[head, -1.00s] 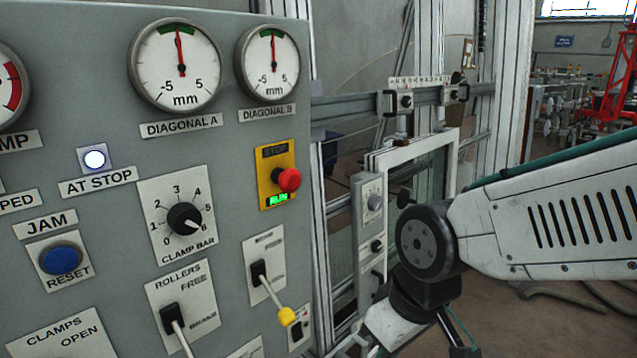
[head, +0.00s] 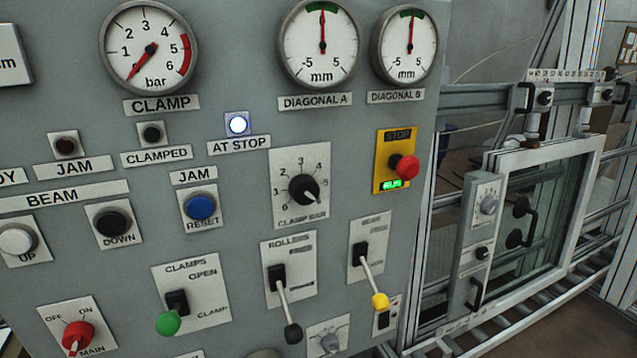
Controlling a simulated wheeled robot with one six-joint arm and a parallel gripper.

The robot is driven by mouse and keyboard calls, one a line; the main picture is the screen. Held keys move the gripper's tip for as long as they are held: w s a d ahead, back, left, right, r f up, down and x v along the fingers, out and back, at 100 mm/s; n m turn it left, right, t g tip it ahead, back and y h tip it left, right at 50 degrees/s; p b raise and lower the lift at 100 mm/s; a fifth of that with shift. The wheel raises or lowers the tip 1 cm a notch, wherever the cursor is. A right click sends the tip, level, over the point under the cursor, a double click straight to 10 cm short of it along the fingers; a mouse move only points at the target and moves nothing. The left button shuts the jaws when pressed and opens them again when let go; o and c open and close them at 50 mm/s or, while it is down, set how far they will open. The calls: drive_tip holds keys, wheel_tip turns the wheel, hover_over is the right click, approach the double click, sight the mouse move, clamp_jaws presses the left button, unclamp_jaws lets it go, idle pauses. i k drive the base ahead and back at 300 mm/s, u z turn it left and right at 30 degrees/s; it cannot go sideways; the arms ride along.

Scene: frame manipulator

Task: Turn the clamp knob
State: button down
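The clamp bar knob (head: 303,188) is a black round dial on a white plate (head: 283,160) marked with numbers, on the grey control panel. Its pointer aims to the lower right, near the high end of the scale. The clamp gauge (head: 149,48) is at the upper left, its needle at the low end of the bar scale. The clamps lever (head: 176,308) has a green ball end that hangs down to the left. My gripper is not in view, and nothing touches the knob.
A red stop button (head: 404,167) on a yellow plate is right of the knob. The rollers lever (head: 284,295) and the yellow-tipped beam lever (head: 368,270) stick out below. A glazed frame (head: 600,160) stands on rails at the right. The AT STOP lamp (head: 237,124) is lit.

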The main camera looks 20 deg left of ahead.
sight(304, 189)
drive_tip(key=u, duration=2.55)
drive_tip(key=k, duration=0.65)
drive_tip(key=z, duration=1.1)
